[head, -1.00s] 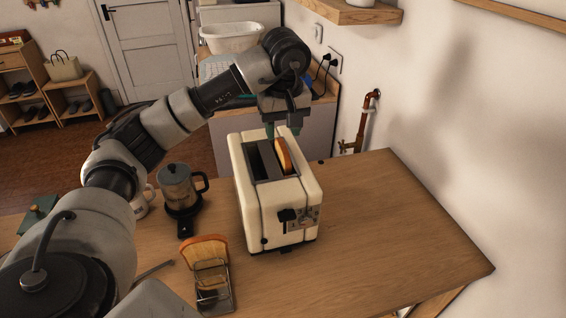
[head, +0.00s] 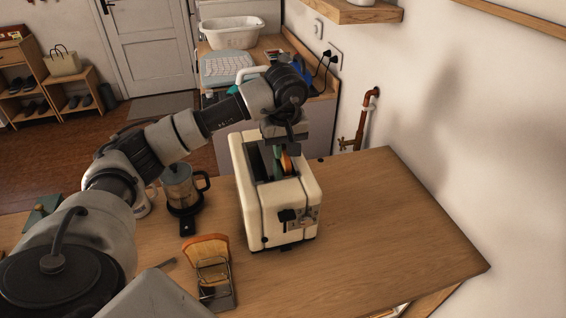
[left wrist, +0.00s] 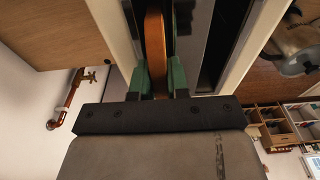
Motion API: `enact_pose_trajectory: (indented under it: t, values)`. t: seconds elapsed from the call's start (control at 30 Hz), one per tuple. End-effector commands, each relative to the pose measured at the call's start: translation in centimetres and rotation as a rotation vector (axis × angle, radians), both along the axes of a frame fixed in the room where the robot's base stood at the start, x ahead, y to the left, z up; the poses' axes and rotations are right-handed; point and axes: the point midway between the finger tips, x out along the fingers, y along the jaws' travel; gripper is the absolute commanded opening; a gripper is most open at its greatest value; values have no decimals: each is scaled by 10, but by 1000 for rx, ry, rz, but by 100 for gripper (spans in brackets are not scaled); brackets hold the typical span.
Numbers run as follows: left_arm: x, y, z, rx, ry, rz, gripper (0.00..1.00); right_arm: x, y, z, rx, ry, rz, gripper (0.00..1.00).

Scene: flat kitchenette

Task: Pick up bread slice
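A bread slice (head: 287,163) with a brown crust stands upright in the right slot of the cream toaster (head: 280,215). My left gripper (head: 282,160) points down into the toaster from above. In the left wrist view, its green fingers (left wrist: 160,80) lie close on both sides of the bread slice (left wrist: 155,40) and appear shut on it. The slice's lower part is hidden inside the toaster. Another bread slice (head: 206,250) stands in a small wire rack (head: 214,285) at the front. My right gripper is not in view.
A dark-based coffee pot (head: 180,188) and a white mug (head: 150,198) stand left of the toaster. The wooden table (head: 390,225) is clear to the right, up to the wall. A copper pipe (head: 365,120) runs along the wall behind.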

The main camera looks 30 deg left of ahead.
Motion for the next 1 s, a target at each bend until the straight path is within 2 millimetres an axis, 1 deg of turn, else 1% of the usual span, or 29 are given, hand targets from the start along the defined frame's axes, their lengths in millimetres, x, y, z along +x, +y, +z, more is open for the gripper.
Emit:
enact_pose_trajectory:
  t: [0.03, 0.07, 0.3, 0.37, 0.43, 0.57, 0.67, 0.7, 0.8, 0.9, 1.0]
  values:
    - [0, 0, 0, 0, 0, 0, 3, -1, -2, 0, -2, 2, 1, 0]
    - [0, 0, 0, 0, 0, 0, 0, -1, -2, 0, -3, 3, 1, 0]
    - [0, 0, 1, -1, -1, 0, 0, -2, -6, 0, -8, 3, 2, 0]
    - [0, 0, 3, -1, -2, 0, 0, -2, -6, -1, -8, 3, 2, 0]
    - [1, 0, 9, -1, -4, 1, 0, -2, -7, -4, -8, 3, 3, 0]
    - [1, 0, 31, -1, -7, 0, 0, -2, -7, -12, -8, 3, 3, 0]
    - [1, 0, 53, -1, -7, 0, 0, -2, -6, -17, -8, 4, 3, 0]
    - [1, 0, 63, -1, -7, 1, 0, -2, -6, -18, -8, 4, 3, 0]
    - [1, 0, 82, 0, -6, 1, 0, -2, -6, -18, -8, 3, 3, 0]
    - [1, 0, 93, 2, -3, 1, 0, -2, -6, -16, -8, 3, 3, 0]
    - [0, 0, 99, 0, -1, 1, 0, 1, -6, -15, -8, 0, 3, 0]
